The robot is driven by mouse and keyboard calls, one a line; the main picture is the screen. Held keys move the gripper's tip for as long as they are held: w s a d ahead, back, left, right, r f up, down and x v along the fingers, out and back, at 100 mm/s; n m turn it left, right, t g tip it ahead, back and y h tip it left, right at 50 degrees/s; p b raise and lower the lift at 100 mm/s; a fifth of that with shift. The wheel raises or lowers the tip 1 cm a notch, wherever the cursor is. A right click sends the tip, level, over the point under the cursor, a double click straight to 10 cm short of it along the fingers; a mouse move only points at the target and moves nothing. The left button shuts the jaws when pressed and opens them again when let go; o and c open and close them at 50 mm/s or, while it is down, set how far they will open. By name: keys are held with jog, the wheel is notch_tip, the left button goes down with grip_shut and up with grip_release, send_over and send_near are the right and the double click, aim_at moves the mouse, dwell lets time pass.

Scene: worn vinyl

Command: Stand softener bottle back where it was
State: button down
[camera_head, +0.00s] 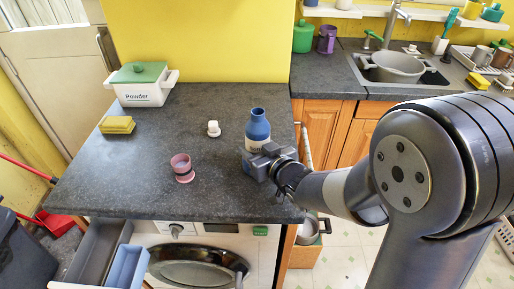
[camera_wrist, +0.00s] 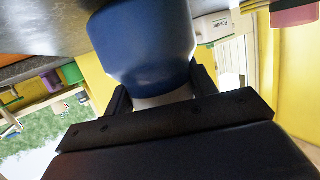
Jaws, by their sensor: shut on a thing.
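The softener bottle (camera_head: 257,128) is blue at the top with a pale label band lower down. It appears upright over the right part of the dark worktop (camera_head: 120,200). My gripper (camera_head: 258,163) is shut on it from the front and hides its lower part. In the wrist view the blue bottle (camera_wrist: 145,45) fills the upper middle, with the dark fingers (camera_wrist: 160,95) on both sides of its pale band. I cannot tell whether its base touches the worktop.
A white cap (camera_head: 213,128) and a pink cup (camera_head: 182,168) stand on the worktop. A yellow sponge (camera_head: 117,125) and a powder box (camera_head: 142,85) are at the back left. The drawer (camera_head: 100,255) below is open. A sink (camera_head: 392,68) is at right.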

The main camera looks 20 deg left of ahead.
jog(key=shift+f+b, duration=0.25)
jog(key=shift+b, duration=0.05)
dwell(0.4)
jog(key=shift+c, duration=2.3)
grip_release()
jog(key=shift+d, duration=0.1)
jog(key=shift+p+v, duration=0.65)
jog(key=shift+v, duration=3.3)
jog(key=shift+s, duration=0.1)
jog(key=p+v, duration=0.1)
jog(key=v, duration=0.9)
jog(key=shift+s+d+p, duration=0.25)
jog(key=shift+p, duration=0.05)
